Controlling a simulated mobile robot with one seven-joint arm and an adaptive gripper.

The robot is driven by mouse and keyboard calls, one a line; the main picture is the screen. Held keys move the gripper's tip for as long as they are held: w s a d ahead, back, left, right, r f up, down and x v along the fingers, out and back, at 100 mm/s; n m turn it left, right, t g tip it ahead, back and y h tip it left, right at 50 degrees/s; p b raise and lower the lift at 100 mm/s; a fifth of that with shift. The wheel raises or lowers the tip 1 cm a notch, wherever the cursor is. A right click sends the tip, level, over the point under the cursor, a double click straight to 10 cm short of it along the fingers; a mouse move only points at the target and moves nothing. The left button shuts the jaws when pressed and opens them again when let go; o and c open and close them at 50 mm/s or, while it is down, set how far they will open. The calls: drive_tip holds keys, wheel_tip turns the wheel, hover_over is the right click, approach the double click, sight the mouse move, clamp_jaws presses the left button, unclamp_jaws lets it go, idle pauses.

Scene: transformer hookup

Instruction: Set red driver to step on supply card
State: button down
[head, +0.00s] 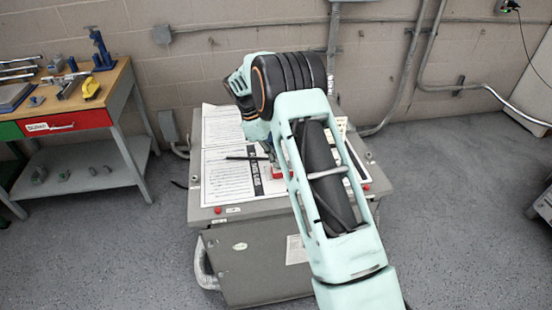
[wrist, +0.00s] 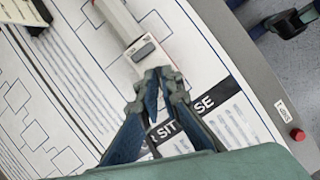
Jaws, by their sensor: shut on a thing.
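A red block, which looks like the red driver (head: 280,172), shows partly behind my arm on the printed sheets in the head view. In the wrist view it seems to be the pale, red-edged device (wrist: 130,30) with a small grey button (wrist: 144,50). My gripper (wrist: 161,74) has its fingertips close together at the device's near end. It is shut on a small part there, which the fingers hide. The setting cannot be read. A printed sheet with a black title strip (wrist: 215,105) lies under the gripper; which sheet is the supply card I cannot tell.
The sheets lie on a grey cabinet top (head: 215,216) with red buttons at its front corners. A dark slim object (head: 245,158) lies on them. A tool bench (head: 95,115) stands at left. Conduits run along the wall behind.

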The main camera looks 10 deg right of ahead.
drive_tip(key=shift+m, duration=0.6)
drive_tip(key=shift+m+g, duration=0.3)
drive_tip(key=c, duration=2.1)
unclamp_jaws()
drive_tip(key=shift+w, duration=0.1)
drive_tip(key=v, duration=1.2)
drive_tip(key=shift+d+r, duration=0.1)
drive_tip(key=shift+d, duration=0.1)
